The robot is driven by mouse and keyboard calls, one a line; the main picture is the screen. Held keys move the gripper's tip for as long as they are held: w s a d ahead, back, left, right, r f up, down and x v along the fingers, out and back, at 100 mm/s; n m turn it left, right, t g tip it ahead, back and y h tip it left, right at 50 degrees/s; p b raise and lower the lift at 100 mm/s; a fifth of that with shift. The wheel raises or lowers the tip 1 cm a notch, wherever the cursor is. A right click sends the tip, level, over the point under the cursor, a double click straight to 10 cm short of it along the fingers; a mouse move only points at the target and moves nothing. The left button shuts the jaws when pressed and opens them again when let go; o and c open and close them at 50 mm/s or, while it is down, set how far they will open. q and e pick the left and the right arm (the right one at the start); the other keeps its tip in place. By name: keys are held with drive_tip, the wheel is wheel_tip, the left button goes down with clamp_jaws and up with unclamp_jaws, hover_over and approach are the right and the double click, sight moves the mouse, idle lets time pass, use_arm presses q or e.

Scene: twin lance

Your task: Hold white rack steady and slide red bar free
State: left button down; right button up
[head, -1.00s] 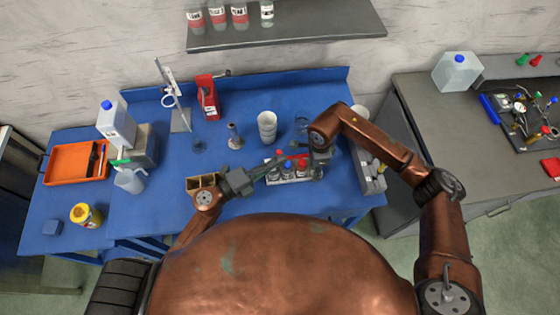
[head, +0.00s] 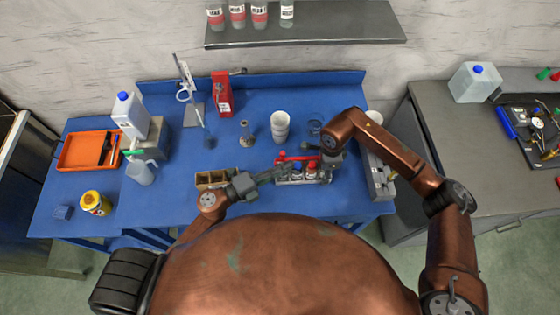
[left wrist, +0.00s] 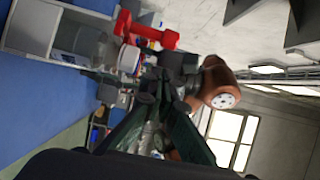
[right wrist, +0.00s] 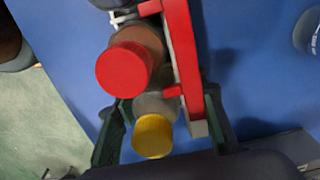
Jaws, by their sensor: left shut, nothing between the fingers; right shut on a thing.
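The white rack (head: 290,181) stands near the front right of the blue table with capped bottles in it. The red bar (head: 297,158) runs along its far side; it shows long and straight in the right wrist view (right wrist: 187,60) and beyond my fingers in the left wrist view (left wrist: 146,31). My left gripper (head: 278,173) is shut and empty, its tips close to the rack's left end; whether they touch is unclear. My right gripper (right wrist: 168,98) is shut across the rack's right end, with a yellow-capped bottle (right wrist: 153,136) and the bar's end between its fingers.
A wooden box (head: 215,178) stands left of the rack. White cups (head: 280,126), a small stand (head: 246,133) and a glass beaker (head: 315,124) are behind it. A grey tray (head: 382,180) lies to the right.

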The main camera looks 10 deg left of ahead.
use_arm(q)
drive_tip(key=s+d+v, duration=0.1)
drive_tip(key=v, duration=0.8)
drive_tip(key=shift+s+a, duration=0.2)
drive_tip(key=shift+a, duration=0.1)
use_arm(e)
drive_tip(key=o, duration=1.3)
